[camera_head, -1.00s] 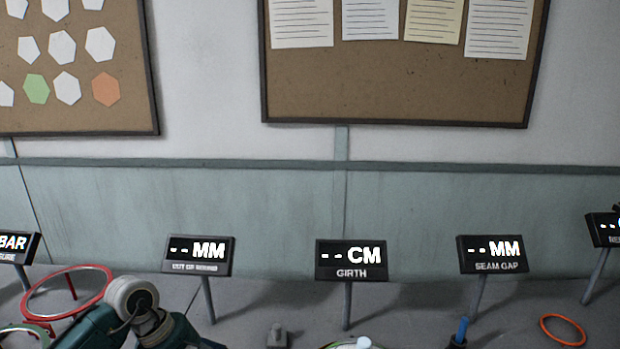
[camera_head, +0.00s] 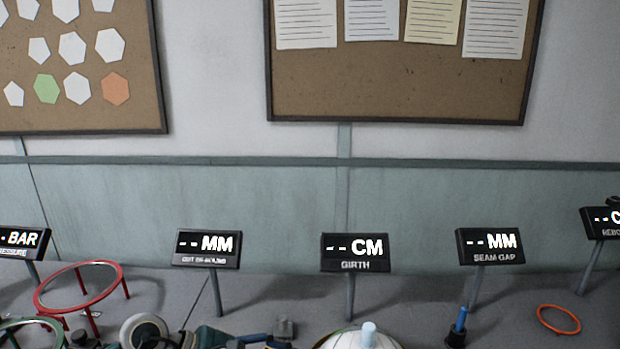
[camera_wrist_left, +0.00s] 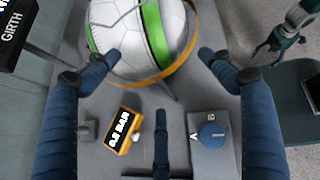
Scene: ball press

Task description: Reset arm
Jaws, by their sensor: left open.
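My left gripper (camera_wrist_left: 158,58) is open and empty, with blue fingers spread wide in the left wrist view. Beyond its fingertips is a white ball (camera_wrist_left: 128,40) with a green stripe and an orange band around it. The ball's top also shows at the bottom edge of the head view (camera_head: 340,343). My left arm (camera_head: 205,338) comes in low at the left there, its gripper mostly cut off. A dark teal gripper, apparently my right one (camera_wrist_left: 285,38), hangs at the upper right of the wrist view; its jaw state is unclear.
A yellow-framed BAR display (camera_wrist_left: 122,130) and a grey box with a blue knob (camera_wrist_left: 212,134) marked A and B sit near the ball. Post-mounted displays, including GIRTH (camera_head: 355,252), line the back. A red ring stand (camera_head: 118,272) is left, an orange ring (camera_head: 558,319) right.

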